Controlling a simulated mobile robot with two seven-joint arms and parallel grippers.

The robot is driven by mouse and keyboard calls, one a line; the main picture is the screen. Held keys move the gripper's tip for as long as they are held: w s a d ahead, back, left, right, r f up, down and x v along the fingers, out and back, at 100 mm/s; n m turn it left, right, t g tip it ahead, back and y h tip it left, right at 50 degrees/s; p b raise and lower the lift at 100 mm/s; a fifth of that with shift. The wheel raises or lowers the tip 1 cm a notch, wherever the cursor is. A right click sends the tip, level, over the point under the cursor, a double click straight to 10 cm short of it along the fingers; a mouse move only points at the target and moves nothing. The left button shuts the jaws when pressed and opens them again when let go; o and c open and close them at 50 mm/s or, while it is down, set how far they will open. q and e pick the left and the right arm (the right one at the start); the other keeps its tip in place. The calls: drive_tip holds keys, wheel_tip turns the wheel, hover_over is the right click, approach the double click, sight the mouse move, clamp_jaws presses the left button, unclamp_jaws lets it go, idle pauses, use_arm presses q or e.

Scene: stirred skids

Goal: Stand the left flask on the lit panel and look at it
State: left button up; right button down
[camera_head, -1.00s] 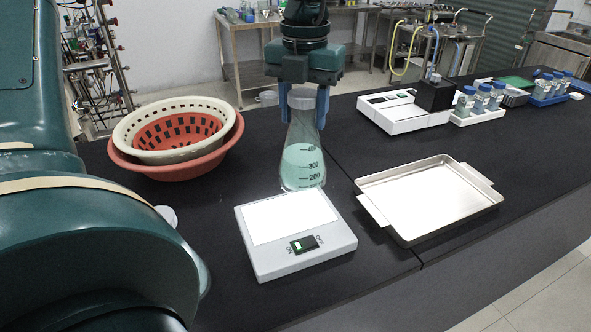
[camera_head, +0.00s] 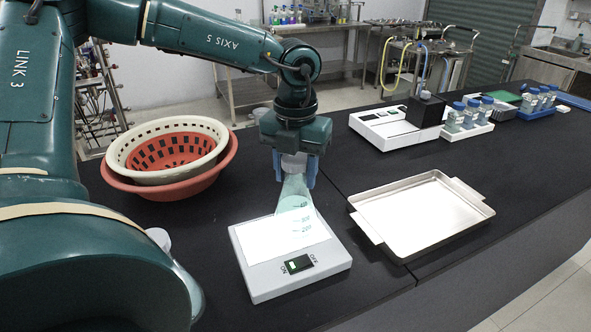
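My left gripper (camera_head: 294,172) points down from above, its blue fingers on either side of the flask's neck. It is shut on the flask (camera_head: 295,197), a clear conical flask with pale teal liquid and printed graduation marks. The flask's lower part overlaps the white glowing face of the lit panel (camera_head: 258,242) and looks washed out there. I cannot tell whether its base touches the panel. The panel is a flat grey box with a switch (camera_head: 298,264) at the front, showing a green light. My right gripper is not in view.
A cream basket nested in a red one (camera_head: 118,181) stands at left. A metal tray (camera_head: 366,231) lies right of the panel. A white device (camera_head: 381,131) and racks of blue-capped bottles (camera_head: 466,133) stand at back right. My arm hides the bench's left side.

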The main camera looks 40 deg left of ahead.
use_arm(q)
drive_tip(key=o, duration=0.5)
wheel_tip(320, 180, up, 12)
drive_tip(key=shift+r, duration=0.15)
idle(0.3)
idle(0.5)
